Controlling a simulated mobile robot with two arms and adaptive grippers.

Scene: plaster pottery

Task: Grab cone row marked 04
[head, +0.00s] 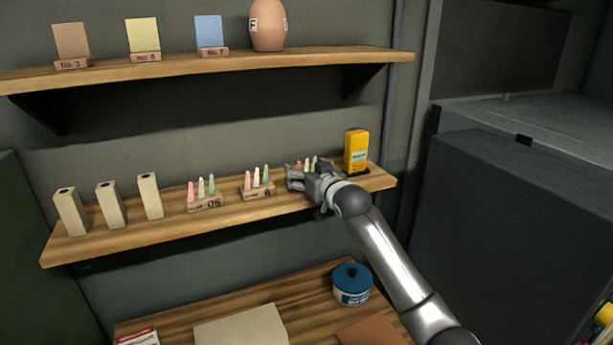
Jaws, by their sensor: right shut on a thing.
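Three cone rows, each a small wooden block with coloured cones standing in it, are on the middle shelf (130,237). The left one (205,203) is marked 06. The middle one (258,189) has a mark that is too small to read surely. The right cone row (307,163) is mostly hidden behind my right gripper (296,176); its cone tips show above the fingers, and its mark is hidden. My right gripper is shut on this right cone row, at shelf height. My left gripper is not in view.
A yellow bottle (356,150) stands close to the right of my right gripper. Three pale blocks (110,205) stand at the shelf's left. The upper shelf (200,66) holds colour tiles and a clay vase (268,25). A blue-lidded jar (351,285) stands on the lower surface.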

